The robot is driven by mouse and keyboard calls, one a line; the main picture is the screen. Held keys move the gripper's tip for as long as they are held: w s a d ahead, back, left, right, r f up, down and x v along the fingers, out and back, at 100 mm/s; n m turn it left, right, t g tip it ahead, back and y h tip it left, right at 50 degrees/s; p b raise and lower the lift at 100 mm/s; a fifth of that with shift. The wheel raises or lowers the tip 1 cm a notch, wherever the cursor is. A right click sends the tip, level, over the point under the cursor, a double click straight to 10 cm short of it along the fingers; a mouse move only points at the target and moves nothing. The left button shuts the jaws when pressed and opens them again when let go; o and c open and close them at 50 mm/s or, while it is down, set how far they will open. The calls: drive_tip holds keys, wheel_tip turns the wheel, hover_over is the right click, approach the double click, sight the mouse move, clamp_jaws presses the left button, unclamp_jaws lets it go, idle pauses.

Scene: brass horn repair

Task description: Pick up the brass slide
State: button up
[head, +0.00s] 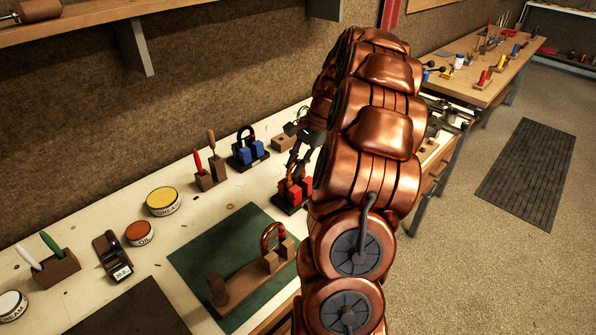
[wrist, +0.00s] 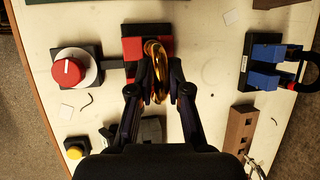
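The brass slide (wrist: 157,72) is a shiny gold loop standing at a red holder (wrist: 132,47) on a dark base in the wrist view. My gripper (wrist: 160,68) is open, with one finger on each side of the slide. The left finger is very close to it, and a small gap shows at the right finger; I cannot tell if either touches. In the head view my gripper (head: 299,160) is down over the red holder (head: 293,190), and the slide is hard to make out there behind my fingers.
A blue holder (head: 250,152) with a dark loop stands near the red one. A copper-coloured loop (head: 271,236) stands on a wooden fixture on the green mat (head: 185,262). A red round knob (wrist: 67,72) sits left in the wrist view. Tins and tool blocks line the bench.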

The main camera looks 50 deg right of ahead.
clamp_jaws()
drive_tip(key=shift+r, duration=0.15)
wheel_tip(320, 180, up, 10)
drive_tip(key=shift+f+b, duration=0.15)
drive_tip(key=shift+b, duration=1.1)
wheel_tip(320, 180, up, 8)
drive_tip(key=p, duration=0.5)
drive_tip(key=shift+f, duration=0.2)
idle(0.6)
